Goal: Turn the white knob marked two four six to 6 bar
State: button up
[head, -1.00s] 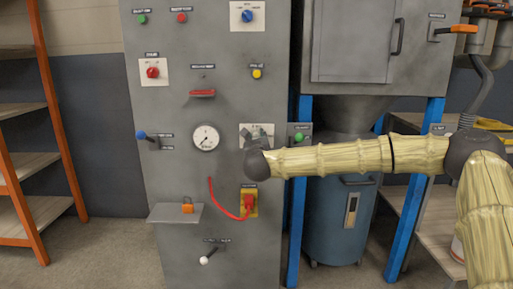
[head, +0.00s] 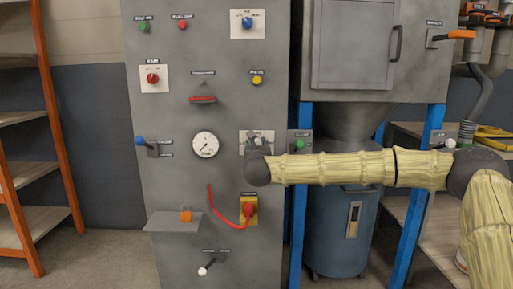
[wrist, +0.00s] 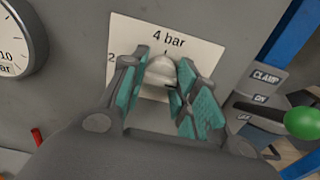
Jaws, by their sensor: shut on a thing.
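The white knob (wrist: 160,70) sits on a white plate (wrist: 207,48) marked "4 bar" at the top and "2" at the left; the right side of the plate's scale is hidden by my fingers. My gripper (wrist: 164,76) has its teal finger pads on either side of the knob and is shut on it. I cannot tell clearly which mark the knob points to. In the head view my gripper (head: 257,137) is at the grey panel and covers the knob and most of its plate (head: 243,136).
A pressure gauge (head: 205,145) is just left of my gripper. A green-tipped clamp lever (wrist: 302,122) is close on the right. A red cable (head: 224,216) runs to a yellow-backed plug (head: 249,209) below. A white-tipped lever (head: 203,271) is lower down.

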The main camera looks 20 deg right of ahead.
jog(key=shift+f, duration=0.1)
jog(key=o, duration=1)
jog(key=shift+o, duration=0.2)
jog(key=shift+s, duration=0.15)
jog(key=v, duration=1.1)
jog(key=shift+s, duration=0.35)
jog(key=shift+a, duration=0.15)
